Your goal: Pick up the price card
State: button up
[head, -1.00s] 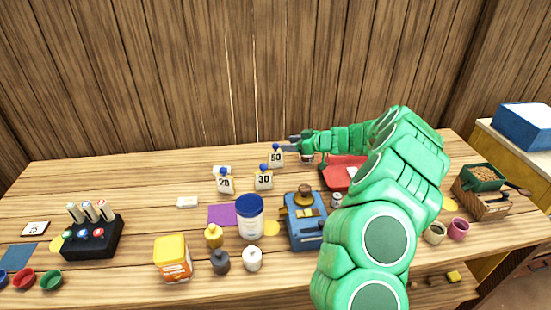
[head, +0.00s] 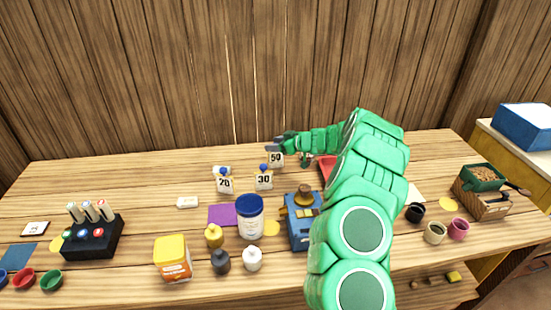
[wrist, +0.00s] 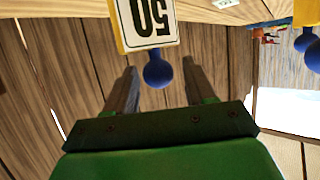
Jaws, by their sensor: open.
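The price card marked 50 (head: 276,160) stands at the back middle of the table, with its blue knob hidden behind or between my fingers in the head view. In the wrist view the 50 card (wrist: 148,22) appears upside down, and its blue knob (wrist: 158,72) shows between the two grey fingers. My gripper (wrist: 160,80) is open, with a gap on both sides of the knob. In the head view my gripper (head: 274,147) is right at the top of the 50 card. Cards marked 30 (head: 263,180) and 70 (head: 225,183) stand nearby to the left.
A white tub with blue lid (head: 250,217) and a blue device (head: 299,232) stand in front of the cards. A red tray (head: 327,168) is partly hidden by my arm. The wooden wall (head: 180,80) is close behind. A black cup (head: 415,212) stands at right.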

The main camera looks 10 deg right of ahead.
grip_shut()
dwell(0.3)
jog(key=shift+r, duration=0.1)
